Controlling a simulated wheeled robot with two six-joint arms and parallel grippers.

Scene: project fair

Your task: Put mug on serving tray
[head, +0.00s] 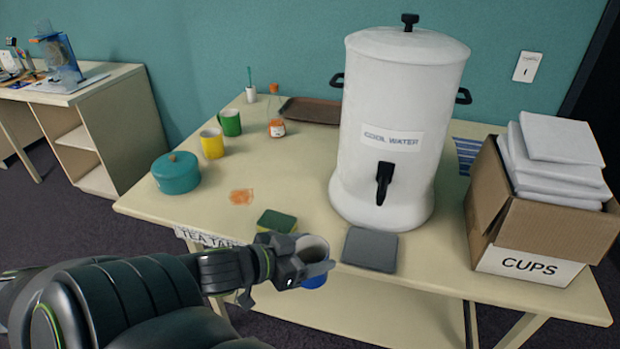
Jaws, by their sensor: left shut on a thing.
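My left gripper (302,272) is shut on a mug (314,282) at the table's front edge. The mug is blue outside with a pale inside, and the gripper fingers hide part of it. A brown serving tray (308,111) lies flat at the back of the table, by the wall. Its right end is hidden behind the white water dispenser, and its visible part is bare. The gripper and mug are well in front of the tray. A yellow mug (212,144) and a green mug (230,123) stand on the left. My right gripper is not in view.
The large water dispenser (398,90) stands right of the tray. A teal pot (176,173), a jar (277,128), a sponge (277,222) and a grey pad (370,249) are on the table (300,180). A cups box (550,235) stands right. The middle left is mostly clear.

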